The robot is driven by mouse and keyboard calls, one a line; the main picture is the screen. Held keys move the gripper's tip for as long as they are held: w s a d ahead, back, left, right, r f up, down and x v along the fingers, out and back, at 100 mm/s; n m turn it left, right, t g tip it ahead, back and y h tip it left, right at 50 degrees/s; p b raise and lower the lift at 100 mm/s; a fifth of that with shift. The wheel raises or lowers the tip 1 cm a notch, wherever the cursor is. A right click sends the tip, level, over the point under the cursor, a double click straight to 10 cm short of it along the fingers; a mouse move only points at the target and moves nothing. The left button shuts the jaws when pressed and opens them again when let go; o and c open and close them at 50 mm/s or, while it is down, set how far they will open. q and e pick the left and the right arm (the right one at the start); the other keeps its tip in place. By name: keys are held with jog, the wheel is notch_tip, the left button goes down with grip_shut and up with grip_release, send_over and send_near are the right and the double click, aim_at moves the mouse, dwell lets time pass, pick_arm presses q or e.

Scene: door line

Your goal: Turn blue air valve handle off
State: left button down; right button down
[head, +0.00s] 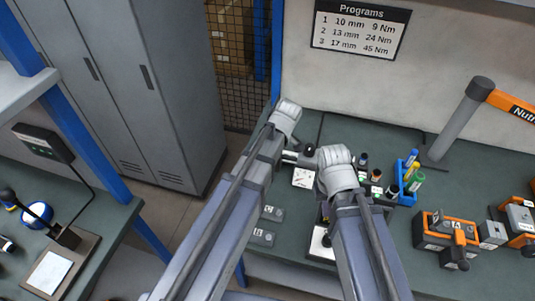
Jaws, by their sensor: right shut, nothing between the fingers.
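I cannot make out a blue air valve handle for certain in the head view. My right arm reaches up from the bottom, and its gripper (326,238) points down, shut and empty, above a white-topped plate on the bench; the arm hides part of it. My left arm reaches across from the lower left. Its gripper (306,152) is small and partly hidden over the bench's back part, and I cannot tell whether it is open.
The green bench (285,265) holds a blue bin (405,190) of markers, small bottles and orange-black tools (447,234). An orange-grey post (462,118) stands at the back right. A left bench holds a blue round object (37,213). Grey lockers (130,100) stand behind.

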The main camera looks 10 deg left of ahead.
pick_arm(q)
notch_tip(320, 180, up, 10)
jog(key=p, duration=0.9)
jog(key=shift+d+f, duration=0.25)
jog(key=s+d+f+m+h+b, duration=0.1)
jog(key=s+d+f+m, duration=0.1)
jog(key=s+d+m, duration=0.3)
jog(key=s+d+f+m+g+h+b, duration=0.1)
jog(key=s+d+m, duration=0.3)
jog(key=s+m, duration=0.6)
jog(key=shift+s+d+f+m, duration=0.3)
jog(key=shift+d+f+m, duration=0.1)
jog(key=shift+m, duration=1.5)
